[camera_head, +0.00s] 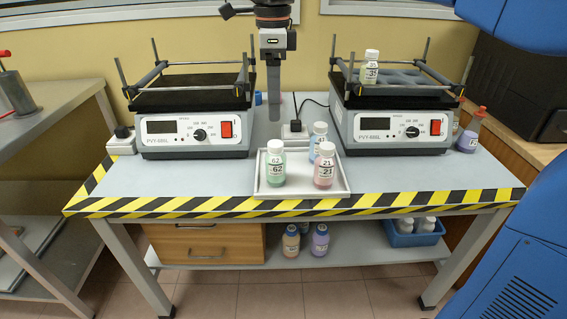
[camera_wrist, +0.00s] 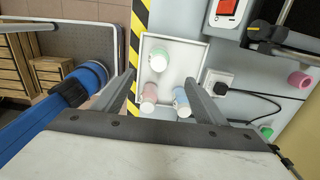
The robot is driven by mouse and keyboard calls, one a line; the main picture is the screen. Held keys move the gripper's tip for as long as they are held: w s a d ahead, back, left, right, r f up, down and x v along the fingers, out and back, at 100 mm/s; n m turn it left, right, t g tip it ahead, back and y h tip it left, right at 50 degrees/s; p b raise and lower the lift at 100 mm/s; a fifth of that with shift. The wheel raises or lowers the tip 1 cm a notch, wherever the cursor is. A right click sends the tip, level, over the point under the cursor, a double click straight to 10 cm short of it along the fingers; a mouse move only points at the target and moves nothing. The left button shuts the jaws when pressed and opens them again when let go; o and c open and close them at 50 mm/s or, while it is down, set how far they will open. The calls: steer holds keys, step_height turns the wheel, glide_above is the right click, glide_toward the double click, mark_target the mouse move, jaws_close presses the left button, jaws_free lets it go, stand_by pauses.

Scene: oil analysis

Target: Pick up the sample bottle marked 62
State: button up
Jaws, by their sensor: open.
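The sample bottle marked 62 (camera_head: 276,168) has a white cap and pale green contents. It stands upright at the left of a white tray (camera_head: 330,193) near the table's front edge. My gripper (camera_head: 274,118) hangs pointing down behind the bottles. In the wrist view my gripper (camera_wrist: 161,77) is open, with nothing held between its fingers.
Two shaker devices stand behind the tray, left (camera_head: 195,130) and right (camera_head: 390,128). Bottle 35 (camera_head: 370,70) sits on the right one. A bottle with an orange cap (camera_head: 470,133) stands beside it. The table is clear left of the tray. More bottles (camera_head: 291,242) stand on the lower shelf.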

mark_target(276, 161)
step_height(276, 161, down, 17)
steer(key=shift+s+f, duration=0.1)
steer(key=shift+f, duration=0.1)
steer(key=c, duration=1.3)
